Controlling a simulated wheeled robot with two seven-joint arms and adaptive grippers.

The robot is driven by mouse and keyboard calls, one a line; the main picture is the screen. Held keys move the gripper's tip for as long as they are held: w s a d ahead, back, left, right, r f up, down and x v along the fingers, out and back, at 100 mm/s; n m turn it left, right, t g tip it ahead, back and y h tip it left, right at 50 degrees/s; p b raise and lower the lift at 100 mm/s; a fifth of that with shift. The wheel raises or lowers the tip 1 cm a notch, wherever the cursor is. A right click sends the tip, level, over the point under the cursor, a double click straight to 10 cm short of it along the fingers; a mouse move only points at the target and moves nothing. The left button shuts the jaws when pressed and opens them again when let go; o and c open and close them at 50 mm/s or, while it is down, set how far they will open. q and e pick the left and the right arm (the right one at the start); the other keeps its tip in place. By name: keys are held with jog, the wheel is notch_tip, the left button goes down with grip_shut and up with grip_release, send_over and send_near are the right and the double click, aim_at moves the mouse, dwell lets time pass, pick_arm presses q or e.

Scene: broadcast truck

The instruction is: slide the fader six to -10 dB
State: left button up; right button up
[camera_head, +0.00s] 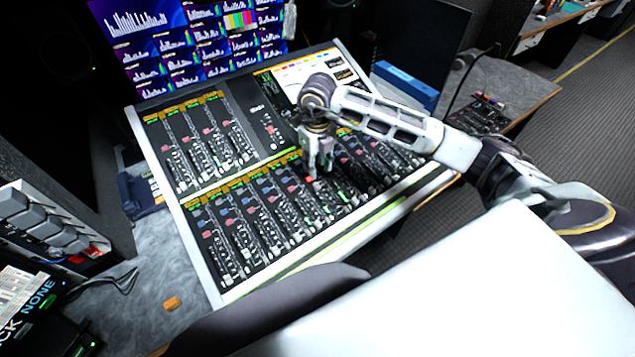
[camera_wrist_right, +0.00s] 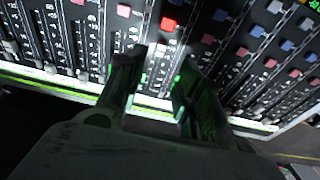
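The mixing console (camera_head: 215,192) fills the middle of the head view, with rows of channel strips and coloured caps. My right gripper (camera_head: 319,168) points down over the lower bank of strips. In the right wrist view my right gripper (camera_wrist_right: 158,68) shows two dark fingers with a gap between them. A bright red cap (camera_wrist_right: 169,24) lies just beyond the fingertips; it also shows below the gripper in the head view (camera_head: 309,179). Pale fader caps show near the strips' near ends. I cannot read which fader is number six, nor tell whether a finger touches one. My left gripper is out of view.
Monitors (camera_head: 190,45) stand behind the console. A blue box (camera_head: 405,86) lies at its back right corner. A grey desk (camera_head: 510,85) is at the right. Grey rack gear (camera_head: 42,225) is at the left. A small orange block (camera_head: 172,303) lies at the front left.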

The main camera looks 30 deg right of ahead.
aim_at(318, 186)
notch_tip(318, 186, down, 8)
jog(key=shift+r+p, duration=0.2)
jog(key=shift+p, duration=0.2)
jog(key=shift+f, duration=0.55)
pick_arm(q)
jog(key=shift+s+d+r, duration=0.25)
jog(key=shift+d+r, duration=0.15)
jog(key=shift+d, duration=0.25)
pick_arm(e)
jog(key=shift+f, duration=0.15)
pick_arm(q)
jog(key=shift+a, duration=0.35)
pick_arm(e)
jog(key=shift+c, duration=0.4)
grip_shut()
